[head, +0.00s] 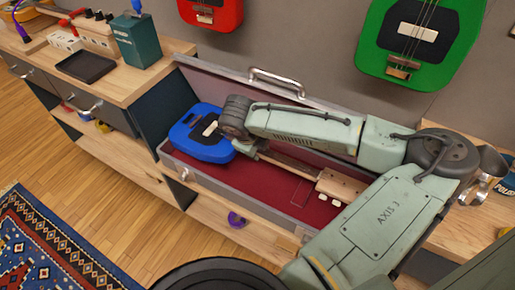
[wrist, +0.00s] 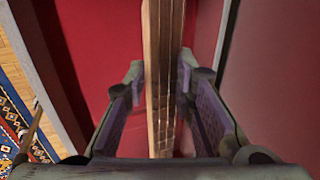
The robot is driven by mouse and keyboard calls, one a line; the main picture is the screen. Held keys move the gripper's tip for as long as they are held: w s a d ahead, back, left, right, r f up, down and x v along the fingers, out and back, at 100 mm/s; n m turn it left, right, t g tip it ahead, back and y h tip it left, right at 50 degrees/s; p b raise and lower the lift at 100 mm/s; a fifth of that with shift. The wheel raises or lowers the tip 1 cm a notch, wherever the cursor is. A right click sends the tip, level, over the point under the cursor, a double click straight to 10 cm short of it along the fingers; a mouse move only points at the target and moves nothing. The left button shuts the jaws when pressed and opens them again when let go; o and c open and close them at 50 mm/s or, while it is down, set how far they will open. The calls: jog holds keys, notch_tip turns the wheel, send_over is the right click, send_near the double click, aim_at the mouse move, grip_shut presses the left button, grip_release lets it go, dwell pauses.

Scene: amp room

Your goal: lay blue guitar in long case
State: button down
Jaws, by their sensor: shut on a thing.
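The blue guitar (head: 188,148) lies lengthwise over the open long case (head: 226,194), body at the left end, headstock (head: 340,184) to the right. Its body covers part of the case's left end; I cannot tell whether it rests on the floor of the case. The red lining shows below and beside the neck. My gripper (wrist: 162,68) is shut on the guitar's neck (wrist: 163,110), one finger on each side. In the head view my arm hides the gripper and part of the neck.
The case's raised lid (head: 225,82) stands behind, against the wall. A green guitar (head: 385,60) and a red guitar (head: 212,12) hang above. A wooden bench at left holds a black tray (head: 86,66) and a teal box (head: 128,42). A patterned rug (head: 45,250) lies on the floor.

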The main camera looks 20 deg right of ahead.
jog(key=shift+f+b, duration=2.25)
jog(key=shift+f, duration=1.9)
dwell(0.4)
jog(key=c, duration=1.6)
grip_release()
jog(key=o, duration=0.3)
jog(key=shift+s+f, duration=0.1)
jog(key=shift+f, duration=0.1)
jog(key=v, duration=1.2)
jog(key=shift+r, duration=0.2)
